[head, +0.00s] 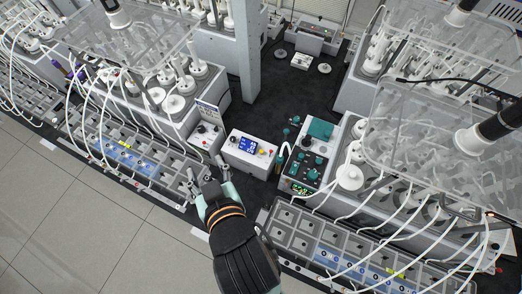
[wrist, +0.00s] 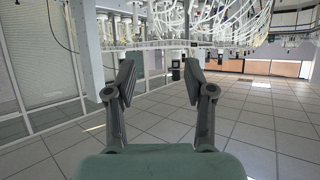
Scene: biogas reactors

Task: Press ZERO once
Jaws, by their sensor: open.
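My gripper (head: 207,178) is open and empty, in front of the black bench between the two reactor banks in the head view. In the wrist view my gripper (wrist: 160,85) shows two spread fingers with nothing between them. A white box with a lit blue display (head: 249,145) and small coloured buttons stands just beyond and to the right of the fingers. A dark green panel device (head: 306,160) with knobs and a small lit readout (head: 301,188) stands further right. No ZERO label is readable in either view, so I cannot tell which button carries it.
Reactor banks with clear covers (head: 130,40) and white tubes stand left and right. A grey post (head: 247,50) rises behind the white box. Grey block racks (head: 130,150) line the left front edge. Tiled floor (head: 80,220) is open at the lower left.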

